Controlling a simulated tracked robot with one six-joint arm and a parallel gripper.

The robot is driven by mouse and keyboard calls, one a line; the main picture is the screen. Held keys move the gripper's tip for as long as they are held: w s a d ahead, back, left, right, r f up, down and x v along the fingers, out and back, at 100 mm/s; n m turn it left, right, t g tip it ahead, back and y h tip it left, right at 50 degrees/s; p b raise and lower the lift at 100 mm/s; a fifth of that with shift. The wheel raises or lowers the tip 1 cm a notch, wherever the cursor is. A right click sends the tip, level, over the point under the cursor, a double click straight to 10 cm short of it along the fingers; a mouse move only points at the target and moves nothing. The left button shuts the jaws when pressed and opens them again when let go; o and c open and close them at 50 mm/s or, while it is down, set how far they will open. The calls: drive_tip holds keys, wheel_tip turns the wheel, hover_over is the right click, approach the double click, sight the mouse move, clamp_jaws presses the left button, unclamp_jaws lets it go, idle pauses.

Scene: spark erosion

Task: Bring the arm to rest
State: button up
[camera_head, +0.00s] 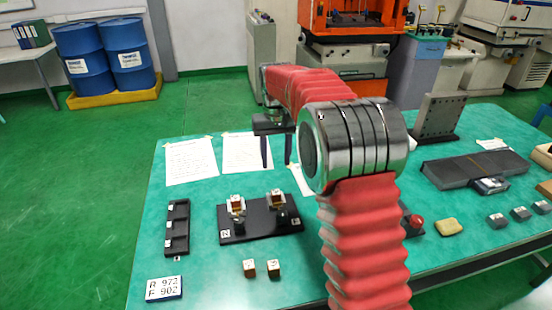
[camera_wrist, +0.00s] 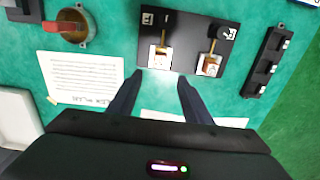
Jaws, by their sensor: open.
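My red-sleeved arm reaches over the green table (camera_head: 205,285) in the head view. My gripper (camera_head: 277,165) points down above the table, behind the black plate, near the paper sheets. In the wrist view its two dark fingers (camera_wrist: 158,82) stand apart with nothing between them. The black plate (camera_wrist: 187,22) with two small holders lies just beyond the fingertips in that view. Each holder bears a small block with a white, marked top. Part of the table is hidden behind my arm.
A round metal cup (camera_wrist: 75,25) with a red part stands beside the plate. A dark upright plate (camera_head: 438,117) stands at right.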

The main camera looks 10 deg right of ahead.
drive_tip(key=shift+w, duration=0.1)
drive_tip(key=s+r+t, duration=0.2)
drive_tip(key=s+r, duration=0.1)
drive_tip(key=s, duration=1.5)
drive_tip(key=s+r+t, duration=0.3)
drive_tip(key=s, duration=1.5)
drive_tip(key=shift+s+a+r+t, duration=0.25)
drive_tip(key=shift+a+t, duration=0.05)
idle(1.0)
